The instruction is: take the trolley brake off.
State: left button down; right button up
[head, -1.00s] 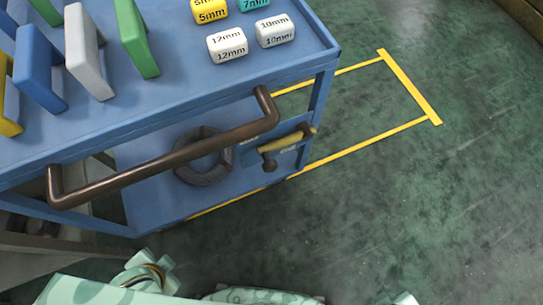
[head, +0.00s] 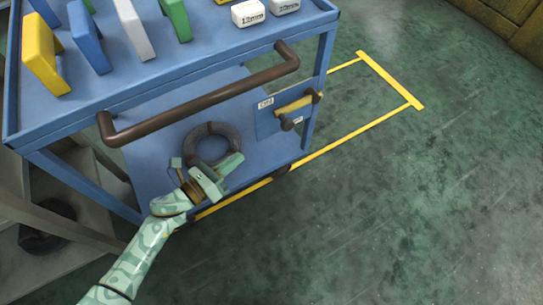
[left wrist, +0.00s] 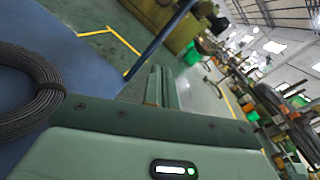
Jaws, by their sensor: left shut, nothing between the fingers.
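The blue trolley (head: 75,133) fills the upper left of the head view, with a brown push handle (head: 205,97) along its near side. The brake lever (head: 296,106) is a yellow bar with dark ends on a small blue plate (head: 266,124) at the trolley's right end. A small white label, too small to read surely, is on that plate. My left gripper (head: 234,163) is shut and empty, below and left of the lever and apart from it. Its fingers (left wrist: 160,84) also show in the left wrist view. My right gripper is not in view.
A dark coil (head: 212,143) lies on the lower shelf behind my left gripper; it also shows in the left wrist view (left wrist: 30,90). Coloured blocks and white size-marked blocks (head: 248,13) stand on the top. Green floor with yellow lines (head: 390,80) is open at right.

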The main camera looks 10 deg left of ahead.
pick_arm(q)
jog(key=s+m+h, duration=0.1)
jog(key=m, duration=0.1)
jog(key=s+d+r+m+g+h, duration=0.1)
jog(key=m, duration=0.1)
jog(key=s+d+m+g+h, duration=0.1)
jog(key=m, duration=0.1)
jog(key=shift+s+d+r+h, duration=0.15)
jog(key=shift+s+r+h, duration=0.05)
jog(key=shift+h, duration=0.1)
